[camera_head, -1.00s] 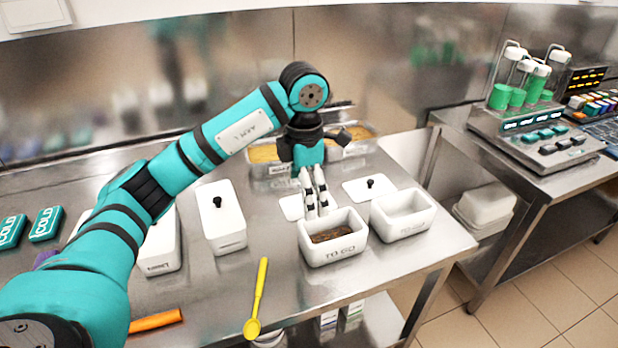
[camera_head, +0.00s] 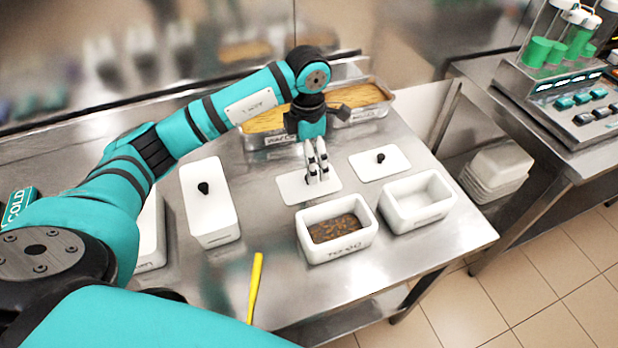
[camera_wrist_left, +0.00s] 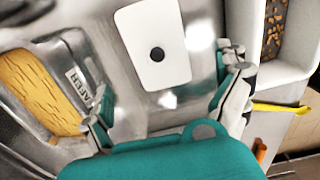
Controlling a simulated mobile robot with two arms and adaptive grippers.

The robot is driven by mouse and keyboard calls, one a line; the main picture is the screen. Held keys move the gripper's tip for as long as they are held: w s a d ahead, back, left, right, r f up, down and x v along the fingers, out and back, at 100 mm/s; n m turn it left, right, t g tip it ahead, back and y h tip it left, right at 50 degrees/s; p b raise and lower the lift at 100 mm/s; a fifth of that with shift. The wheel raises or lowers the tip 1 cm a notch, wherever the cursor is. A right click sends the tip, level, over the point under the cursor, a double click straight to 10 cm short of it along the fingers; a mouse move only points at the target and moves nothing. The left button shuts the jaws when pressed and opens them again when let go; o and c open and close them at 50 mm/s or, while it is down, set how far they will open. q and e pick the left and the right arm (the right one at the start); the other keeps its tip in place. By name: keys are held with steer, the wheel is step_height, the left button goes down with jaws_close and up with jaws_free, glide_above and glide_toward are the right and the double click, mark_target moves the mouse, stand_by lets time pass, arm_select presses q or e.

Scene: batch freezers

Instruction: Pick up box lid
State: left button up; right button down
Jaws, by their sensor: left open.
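A flat white lid (camera_head: 292,190) lies on the steel table behind a white box (camera_head: 306,249) with brown contents. My left gripper (camera_head: 318,177) points down over this lid, and its fingers hide the lid's middle. In the left wrist view the lid (camera_wrist_left: 136,25) with its black knob (camera_wrist_left: 157,54) shows ahead, framed by the spread fingers (camera_wrist_left: 168,105). The gripper is open and empty. A second white lid (camera_head: 366,170) with a black knob lies to the right, behind an empty white box (camera_head: 440,214). My right gripper is not in view.
Steel pans (camera_head: 391,110) with tan contents stand behind the lids. A closed white box (camera_head: 208,203) stands to the left. A yellow-handled utensil (camera_head: 255,287) lies near the front edge. A second table (camera_head: 560,137) with a machine stands at the right.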

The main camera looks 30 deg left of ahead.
arm_select(q)
step_height(320, 180, down, 3)
steer(key=shift+r, duration=0.1)
steer(key=f+p, duration=0.2)
steer(key=f, duration=0.2)
steer(key=shift+w, duration=0.2)
steer(key=shift+f, duration=0.65)
steer(key=c, duration=1.1)
jaws_close()
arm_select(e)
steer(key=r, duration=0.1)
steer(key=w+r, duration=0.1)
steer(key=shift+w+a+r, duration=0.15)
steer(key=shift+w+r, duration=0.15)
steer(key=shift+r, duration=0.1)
